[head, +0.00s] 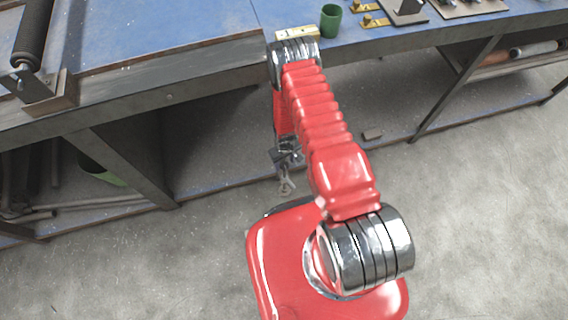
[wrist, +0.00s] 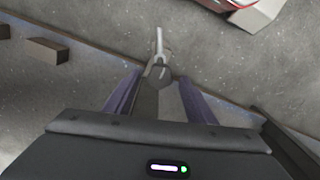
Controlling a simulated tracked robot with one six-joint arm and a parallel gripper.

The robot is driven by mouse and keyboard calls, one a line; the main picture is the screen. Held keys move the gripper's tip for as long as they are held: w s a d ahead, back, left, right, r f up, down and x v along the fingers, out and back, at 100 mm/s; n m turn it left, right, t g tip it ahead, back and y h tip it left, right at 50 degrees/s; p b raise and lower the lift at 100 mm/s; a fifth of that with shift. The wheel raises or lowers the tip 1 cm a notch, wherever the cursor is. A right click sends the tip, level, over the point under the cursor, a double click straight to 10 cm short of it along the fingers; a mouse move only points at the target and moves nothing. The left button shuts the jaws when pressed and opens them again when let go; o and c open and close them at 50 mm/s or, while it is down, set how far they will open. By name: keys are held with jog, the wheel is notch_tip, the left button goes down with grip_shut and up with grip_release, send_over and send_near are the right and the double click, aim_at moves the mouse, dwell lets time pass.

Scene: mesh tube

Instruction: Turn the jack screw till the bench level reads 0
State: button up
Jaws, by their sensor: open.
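The jack screw (wrist: 160,72) appears in the wrist view as a dark round head with a pale bar (wrist: 159,42) pointing away from me. My gripper (wrist: 160,80) is open, its two purple fingers apart on either side of the head. I cannot tell whether either finger touches it. In the head view my gripper (head: 287,153) is low beside the bench's lower edge, with the pale bar below it, and my red arm hides part of this area. A yellow and white strip, seemingly the bench level (head: 297,33), lies on the bench's front edge; its reading is too small to tell.
A green cup (head: 330,21) and brass pieces (head: 374,20) stand on the blue bench top (head: 180,25). A dark roller (head: 33,35) is at left. A small block (head: 372,134) lies under the bench, also in the wrist view (wrist: 47,51). Open floor (head: 480,220) lies at right.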

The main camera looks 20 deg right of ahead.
jog(key=shift+f, duration=0.7)
jog(key=shift+a, duration=0.1)
jog(key=c, duration=1)
